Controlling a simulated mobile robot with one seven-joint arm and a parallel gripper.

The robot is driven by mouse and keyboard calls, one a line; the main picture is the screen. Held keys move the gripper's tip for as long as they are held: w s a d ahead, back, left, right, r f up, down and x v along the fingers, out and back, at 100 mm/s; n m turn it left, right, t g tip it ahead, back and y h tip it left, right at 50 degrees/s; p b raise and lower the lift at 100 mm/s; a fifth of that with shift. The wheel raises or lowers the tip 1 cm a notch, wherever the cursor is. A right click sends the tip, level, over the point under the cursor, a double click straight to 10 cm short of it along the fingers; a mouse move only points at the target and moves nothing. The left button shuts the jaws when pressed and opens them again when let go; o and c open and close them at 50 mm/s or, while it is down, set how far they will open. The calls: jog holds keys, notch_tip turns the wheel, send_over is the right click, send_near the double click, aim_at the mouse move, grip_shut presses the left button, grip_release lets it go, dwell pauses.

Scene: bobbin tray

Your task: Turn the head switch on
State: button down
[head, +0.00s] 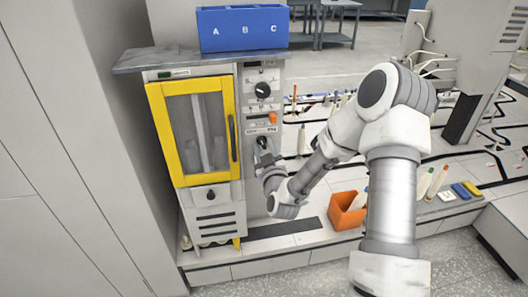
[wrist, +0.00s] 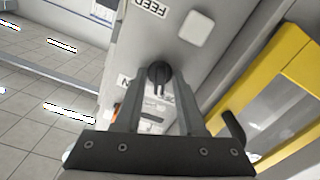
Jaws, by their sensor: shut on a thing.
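A grey control panel (head: 250,77) stands beside the yellow-framed door of a machine. It carries a large black rotary knob (head: 263,90), an orange switch (head: 272,118) below it, and a lower black knob (wrist: 159,74). My gripper (head: 262,146) reaches the lower part of the panel and hides most of that lower knob in the head view. In the wrist view my gripper (wrist: 160,82) has its two fingers on either side of the lower black knob, shut on it. I cannot read which label names the head switch.
The yellow door (head: 155,125) with its dark handle is close to the left of my gripper. A blue box marked A B C (head: 243,38) sits on the machine top. An orange bin (head: 345,212) stands on the low platform at right.

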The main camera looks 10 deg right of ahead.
jog(key=m+b, duration=0.4)
jog(key=m, duration=0.2)
jog(key=shift+f, duration=0.15)
jog(key=m+b, duration=0.2)
jog(key=m, duration=0.3)
jog(key=shift+m+b, duration=0.4)
jog(key=c, duration=0.9)
grip_release()
jog(key=shift+o, duration=0.2)
jog(key=shift+s, duration=0.15)
